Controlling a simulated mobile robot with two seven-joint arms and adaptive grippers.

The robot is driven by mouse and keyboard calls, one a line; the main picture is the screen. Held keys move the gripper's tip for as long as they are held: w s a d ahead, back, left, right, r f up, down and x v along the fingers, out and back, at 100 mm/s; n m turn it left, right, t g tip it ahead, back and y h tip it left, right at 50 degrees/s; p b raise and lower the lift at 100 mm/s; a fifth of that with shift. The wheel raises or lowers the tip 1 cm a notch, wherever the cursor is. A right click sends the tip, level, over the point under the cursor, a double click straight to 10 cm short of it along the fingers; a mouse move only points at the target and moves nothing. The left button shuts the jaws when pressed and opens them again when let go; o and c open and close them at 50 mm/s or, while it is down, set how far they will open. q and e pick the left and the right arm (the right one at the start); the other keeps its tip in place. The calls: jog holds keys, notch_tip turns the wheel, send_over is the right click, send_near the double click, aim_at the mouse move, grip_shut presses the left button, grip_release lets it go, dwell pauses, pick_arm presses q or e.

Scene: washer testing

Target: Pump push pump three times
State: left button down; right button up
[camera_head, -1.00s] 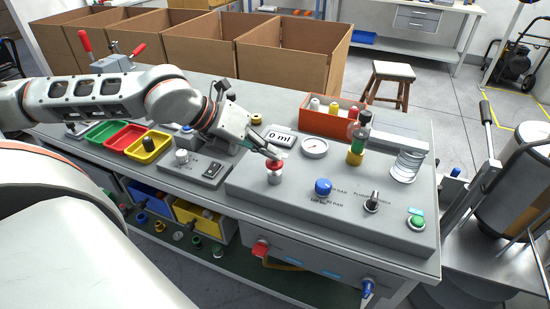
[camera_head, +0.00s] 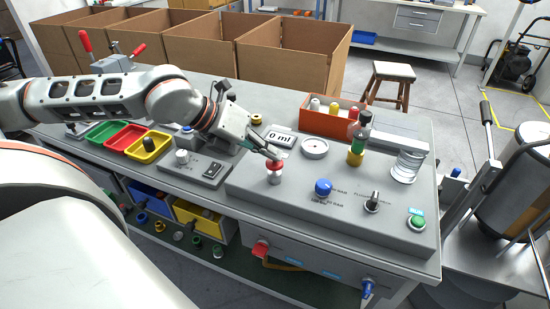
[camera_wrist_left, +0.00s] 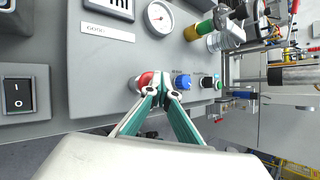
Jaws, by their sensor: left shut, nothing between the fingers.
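The pump is a red-topped button on a silver base (camera_head: 274,177) on the grey test panel (camera_head: 335,215). My left gripper (camera_head: 277,157) comes in from the left and is shut and empty, its tips at the top of the red button. In the left wrist view the shut fingertips (camera_wrist_left: 161,91) cover part of the red button (camera_wrist_left: 145,80); whether they touch it I cannot tell. The display reading "0 ml" (camera_head: 280,137) stands behind the pump, with the round gauge (camera_head: 314,148) to its right. My right gripper is not in view.
A blue knob (camera_head: 323,187), a black selector (camera_head: 372,201) and a green button (camera_head: 416,222) sit to the right on the panel. A bottle with a green and yellow base (camera_head: 357,150) and a red bin (camera_head: 332,118) stand behind. Coloured trays (camera_head: 148,145) lie left.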

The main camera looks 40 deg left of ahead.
aim_at(271, 162)
pick_arm(q)
jog(key=shift+r, duration=0.6)
jog(key=shift+r, duration=0.95)
notch_tip(271, 162, up, 2)
jog(key=shift+r, duration=1.05)
dwell(0.4)
